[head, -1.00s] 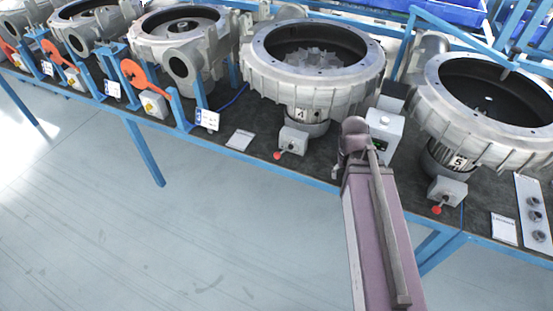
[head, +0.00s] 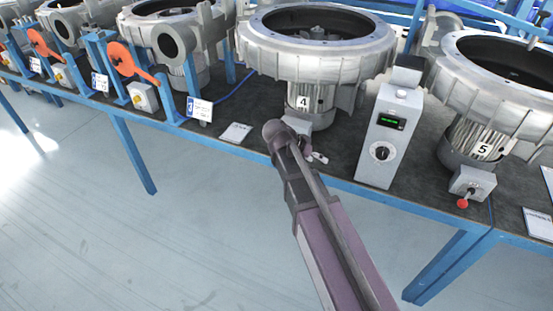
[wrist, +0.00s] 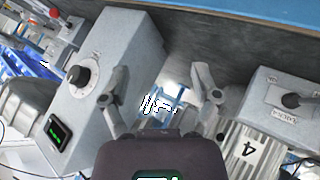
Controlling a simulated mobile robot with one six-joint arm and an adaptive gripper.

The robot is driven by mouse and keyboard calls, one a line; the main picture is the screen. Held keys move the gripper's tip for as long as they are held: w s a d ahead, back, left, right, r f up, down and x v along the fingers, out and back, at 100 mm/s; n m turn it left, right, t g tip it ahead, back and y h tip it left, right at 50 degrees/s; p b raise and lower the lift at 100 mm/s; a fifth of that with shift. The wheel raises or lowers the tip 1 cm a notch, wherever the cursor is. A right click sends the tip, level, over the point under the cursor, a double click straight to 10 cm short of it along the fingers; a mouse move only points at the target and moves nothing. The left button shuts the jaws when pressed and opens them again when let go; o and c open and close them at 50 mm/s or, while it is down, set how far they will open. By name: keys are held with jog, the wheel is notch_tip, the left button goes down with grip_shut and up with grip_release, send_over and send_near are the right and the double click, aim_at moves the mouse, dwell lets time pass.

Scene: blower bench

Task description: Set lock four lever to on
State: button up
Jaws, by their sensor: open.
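Blower 4's motor (head: 304,97) stands on the bench with a small grey lock box (head: 297,122) at its foot. My arm covers much of this box in the head view, and its lever is hidden there. In the wrist view the lock box (wrist: 272,92) is at the right, with a dark knob or lever base (wrist: 292,101) and a small label; the lever runs out of the picture edge. My gripper (wrist: 163,92) is open and empty, its fingers left of the box and apart from it. In the head view my gripper (head: 314,154) is at the bench's front edge.
A grey cabinet (head: 388,136) with a green display and dial stands right of blower 4; it shows close on the left in the wrist view (wrist: 112,82). Lock box five (head: 473,183) has a red-tipped lever. A paper card (head: 236,132) lies left of box four.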

jog(key=w+a+f+m+t+h+b, duration=0.1)
jog(key=a+f+m+t+h+b, duration=0.1)
jog(key=a+b, duration=0.4)
jog(key=w+a+f+m+t+h+b, duration=0.2)
jog(key=a+b, duration=0.4)
jog(key=a, duration=0.4)
jog(key=w+a+f+m+t+h+b, duration=0.2)
jog(key=a+f+m+t+b, duration=0.1)
jog(key=a+b, duration=0.4)
jog(key=shift+a+f+t, duration=0.25)
jog(key=shift+a+t, duration=0.25)
jog(key=shift+a, duration=0.6)
jog(key=x, duration=1.4)
jog(key=shift+s, duration=0.1)
